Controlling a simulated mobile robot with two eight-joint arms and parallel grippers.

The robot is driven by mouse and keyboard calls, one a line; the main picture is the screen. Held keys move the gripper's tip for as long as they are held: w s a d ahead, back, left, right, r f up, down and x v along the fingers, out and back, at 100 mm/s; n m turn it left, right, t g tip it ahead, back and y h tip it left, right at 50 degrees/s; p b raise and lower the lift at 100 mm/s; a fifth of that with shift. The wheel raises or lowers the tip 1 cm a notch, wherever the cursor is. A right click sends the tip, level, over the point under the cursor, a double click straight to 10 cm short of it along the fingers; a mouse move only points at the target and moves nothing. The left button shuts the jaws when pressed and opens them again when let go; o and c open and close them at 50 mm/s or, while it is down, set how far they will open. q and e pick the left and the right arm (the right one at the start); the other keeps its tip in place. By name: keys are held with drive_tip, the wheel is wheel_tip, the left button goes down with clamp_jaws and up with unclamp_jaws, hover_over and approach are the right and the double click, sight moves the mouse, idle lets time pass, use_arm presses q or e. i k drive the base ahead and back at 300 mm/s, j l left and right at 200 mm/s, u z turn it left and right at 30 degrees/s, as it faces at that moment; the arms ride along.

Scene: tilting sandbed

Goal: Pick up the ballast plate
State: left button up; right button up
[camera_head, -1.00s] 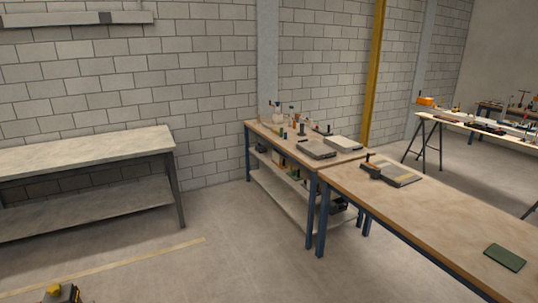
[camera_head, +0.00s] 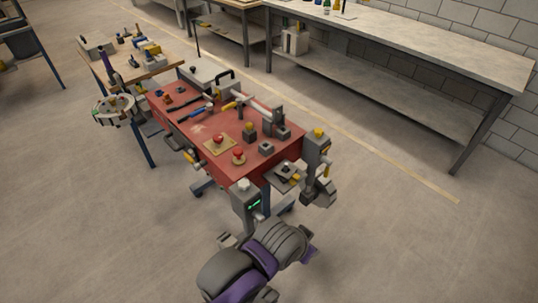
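I cannot pick out the ballast plate for certain. A red-topped bench (camera_head: 195,130) stands left of centre with many small parts on it. They include a tan plate with a red knob (camera_head: 219,143), a second red knob on a round base (camera_head: 238,156) and small grey blocks (camera_head: 266,148). A flat grey plate-like piece (camera_head: 284,174) with a part on it sits at the bench's near right end. Neither gripper can be made out in the head view.
A purple and grey jointed body (camera_head: 252,262) is in front of the red bench. A wooden bench (camera_head: 150,68) stands behind left, with a round tray (camera_head: 113,112) near it. A long pale workbench (camera_head: 420,42) runs along the block wall. The floor at right is clear.

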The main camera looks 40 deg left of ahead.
sight(291, 170)
drive_tip(key=i+u, duration=0.15)
drive_tip(key=u, duration=0.25)
drive_tip(key=i+l+u, duration=0.1)
drive_tip(key=u, duration=0.3)
drive_tip(key=i+l+u, duration=0.1)
drive_tip(key=u, duration=0.3)
drive_tip(key=i+l+u, duration=0.15)
drive_tip(key=u, duration=0.25)
drive_tip(key=i+l+u, duration=0.2)
drive_tip(key=u, duration=0.2)
drive_tip(key=i+l+u, duration=0.2)
drive_tip(key=l+u, duration=0.2)
drive_tip(key=i+l+u, duration=0.1)
drive_tip(key=l+u, duration=0.2)
drive_tip(key=u, duration=0.15)
